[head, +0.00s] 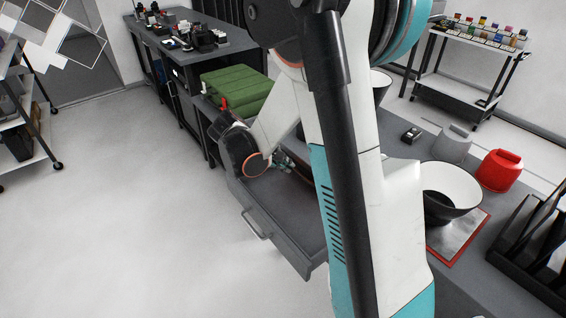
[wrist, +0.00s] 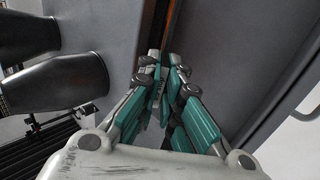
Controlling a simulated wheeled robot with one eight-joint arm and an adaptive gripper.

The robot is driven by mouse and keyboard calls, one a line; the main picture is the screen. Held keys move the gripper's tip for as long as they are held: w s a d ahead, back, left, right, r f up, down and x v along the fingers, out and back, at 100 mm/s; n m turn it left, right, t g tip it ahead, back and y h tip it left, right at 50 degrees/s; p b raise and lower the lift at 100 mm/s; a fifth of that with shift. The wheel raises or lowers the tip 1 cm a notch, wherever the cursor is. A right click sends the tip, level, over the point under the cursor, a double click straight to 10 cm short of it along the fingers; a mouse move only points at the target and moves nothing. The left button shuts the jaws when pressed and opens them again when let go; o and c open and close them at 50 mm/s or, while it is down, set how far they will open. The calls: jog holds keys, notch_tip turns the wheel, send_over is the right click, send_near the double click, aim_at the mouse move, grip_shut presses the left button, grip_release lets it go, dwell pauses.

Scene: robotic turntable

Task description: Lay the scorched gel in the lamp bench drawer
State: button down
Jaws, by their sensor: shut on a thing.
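The lamp bench drawer (head: 288,220) is a grey open drawer pulled out from the bench, with a handle on its front. My gripper (head: 286,167) is over the drawer's inner end, near the bench edge, partly hidden by my arm. In the wrist view my gripper (wrist: 161,68) has its teal fingers closed together, pointing down beside the bench edge, with the drawer (wrist: 220,60) to the right. A thin dark brownish piece, seemingly the scorched gel (wrist: 157,22), shows beyond the fingertips. Most of it is hidden, and I cannot tell whether it touches the drawer.
On the bench stand a lamp reflector (head: 452,185), a red lamp housing (head: 500,170), a grey housing (head: 453,145) and a dark rack (head: 535,235). A red-edged sheet (head: 462,240) lies under the reflector. A green case (head: 237,88) sits behind. The floor left of the drawer is clear.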

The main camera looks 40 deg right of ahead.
jog(key=shift+f, duration=0.2)
jog(key=c, duration=1.7)
grip_release()
jog(key=v, duration=1.2)
jog(key=shift+a, duration=0.1)
jog(key=s+a+r+t+y, duration=0.2)
jog(key=s+a, duration=0.4)
jog(key=s, duration=0.3)
jog(key=s+a+r+t+y, duration=0.1)
jog(key=s+a+t+y, duration=0.4)
jog(key=s, duration=0.3)
jog(key=shift+s+a+r+y, duration=0.4)
jog(key=shift+y, duration=0.1)
